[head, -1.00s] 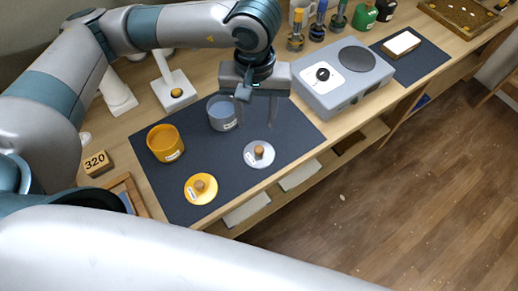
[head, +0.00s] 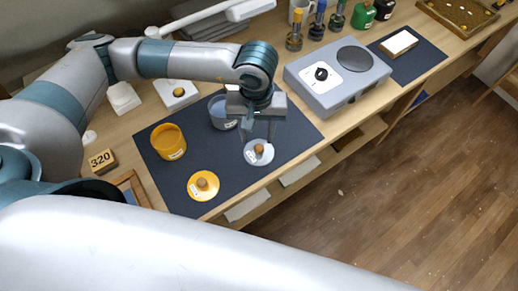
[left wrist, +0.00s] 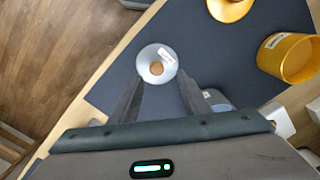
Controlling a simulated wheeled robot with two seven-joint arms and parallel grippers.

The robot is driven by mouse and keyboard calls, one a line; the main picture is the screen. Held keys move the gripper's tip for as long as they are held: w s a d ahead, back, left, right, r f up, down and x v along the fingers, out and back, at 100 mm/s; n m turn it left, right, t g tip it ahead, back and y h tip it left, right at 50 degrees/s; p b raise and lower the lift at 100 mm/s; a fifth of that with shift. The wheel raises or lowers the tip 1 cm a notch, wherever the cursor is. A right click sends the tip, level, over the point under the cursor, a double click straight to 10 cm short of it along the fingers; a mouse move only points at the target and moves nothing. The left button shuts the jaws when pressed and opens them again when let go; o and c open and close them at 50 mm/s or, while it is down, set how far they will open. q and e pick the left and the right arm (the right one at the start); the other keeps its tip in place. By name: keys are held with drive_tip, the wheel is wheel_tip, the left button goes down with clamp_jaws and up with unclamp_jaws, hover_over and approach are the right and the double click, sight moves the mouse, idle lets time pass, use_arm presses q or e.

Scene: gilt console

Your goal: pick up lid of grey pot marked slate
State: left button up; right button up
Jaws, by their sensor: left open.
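The grey lid (head: 259,154) with a round wooden knob and a white label lies flat on the dark mat (head: 222,172); it also shows in the left wrist view (left wrist: 148,57). The label is too small to read. The grey pot (head: 219,113) stands behind it, partly hidden by my gripper. My left gripper (head: 257,138) is open and empty, pointing down just above the lid. In the left wrist view its fingers (left wrist: 158,92) lie either side of the knob's line, short of the knob. My right gripper is not in view.
A yellow pot (head: 168,142) and yellow lid (head: 203,186) are on the mat to the left. A grey hotplate box (head: 338,78) stands close on the right. The table's front edge is near the lid. A block marked 320 (head: 101,161) sits at left.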

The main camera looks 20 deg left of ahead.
sight(259, 147)
use_arm(q)
drive_tip(key=shift+s+d+f+p, duration=0.1)
drive_tip(key=shift+d+f+p, duration=0.15)
drive_tip(key=shift+f+p, duration=0.4)
wheel_tip(259, 147, down, 2)
drive_tip(key=shift+d+p, duration=0.1)
drive_tip(key=shift+p, duration=0.45)
drive_tip(key=shift+f, duration=0.7)
clamp_jaws()
